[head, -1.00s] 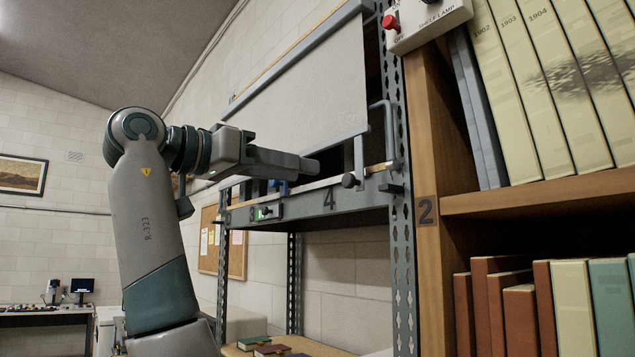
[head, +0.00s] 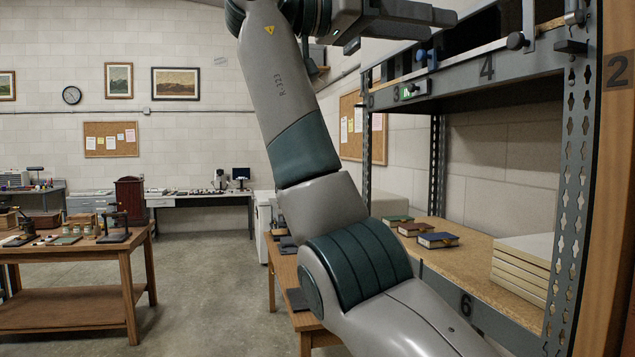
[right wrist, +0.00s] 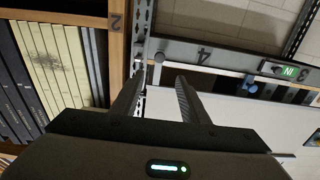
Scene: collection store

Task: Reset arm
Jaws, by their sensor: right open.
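My right arm (head: 285,90) rises from the bottom of the head view, its upper part cut off by the top edge. My right gripper (head: 448,17) points right, in front of the rack's upper level and above the "4" label (head: 487,67). In the right wrist view, the right gripper (right wrist: 158,85) has its two fingers apart with nothing between them. The rack's numbered beam (right wrist: 225,55) lies beyond the fingertips, upside down. I cannot tell the exact gap, but no contact shows. My left gripper is in neither view.
The rack's upright (head: 575,200) and wooden bookcase side (head: 615,180) stand close at right. Books (head: 438,240) lie on the rack's lower shelf (head: 465,265). A wooden table (head: 75,250) stands left, with open floor (head: 205,285) between.

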